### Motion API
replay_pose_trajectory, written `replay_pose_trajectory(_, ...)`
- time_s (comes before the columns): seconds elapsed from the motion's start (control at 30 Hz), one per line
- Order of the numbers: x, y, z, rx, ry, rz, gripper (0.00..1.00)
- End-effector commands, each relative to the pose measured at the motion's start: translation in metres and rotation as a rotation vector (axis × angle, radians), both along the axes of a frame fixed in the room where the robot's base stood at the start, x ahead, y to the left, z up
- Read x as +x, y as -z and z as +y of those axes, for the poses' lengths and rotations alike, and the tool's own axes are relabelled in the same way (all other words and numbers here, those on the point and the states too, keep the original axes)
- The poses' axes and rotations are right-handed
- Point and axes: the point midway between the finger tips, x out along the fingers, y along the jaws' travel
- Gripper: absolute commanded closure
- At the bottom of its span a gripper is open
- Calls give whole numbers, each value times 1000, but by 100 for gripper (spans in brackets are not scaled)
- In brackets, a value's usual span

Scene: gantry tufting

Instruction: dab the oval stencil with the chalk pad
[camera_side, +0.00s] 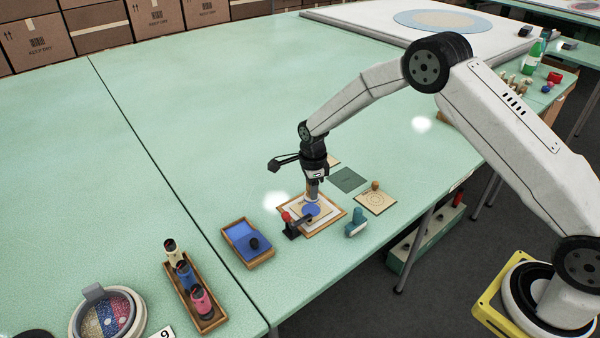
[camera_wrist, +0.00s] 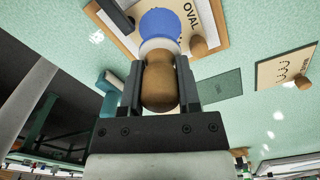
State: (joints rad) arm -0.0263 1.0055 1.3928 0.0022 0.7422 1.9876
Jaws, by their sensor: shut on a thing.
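My gripper (camera_side: 312,184) is shut on the chalk pad, with one finger on each side of its brown wooden handle (camera_wrist: 160,85). The chalk pad has a pale collar and a round blue face (camera_wrist: 160,24). In the wrist view the blue face is in front of the oval stencil (camera_wrist: 187,14), a tan sheet marked OVAL with a wooden knob (camera_wrist: 198,46). In the side view the stencil lies in a wood-edged frame (camera_side: 330,222) under my gripper, with blue at its middle (camera_side: 311,210). I cannot tell whether the pad touches it.
A red-knobbed black clamp (camera_side: 289,222) stands at the frame's left edge. A wooden tray with a blue inside (camera_side: 240,232) lies left. A teal tool (camera_side: 356,222), a knobbed card (camera_side: 376,203) and a green mat (camera_side: 348,180) lie right. A bottle rack (camera_side: 208,318) stands front left.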

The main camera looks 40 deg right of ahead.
Motion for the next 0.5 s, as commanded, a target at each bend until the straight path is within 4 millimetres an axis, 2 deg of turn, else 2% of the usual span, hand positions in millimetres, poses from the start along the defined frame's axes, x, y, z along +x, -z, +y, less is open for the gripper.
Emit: replay_pose_trajectory(0.5, 0, -26, 0, 0, 0, -1, 100)
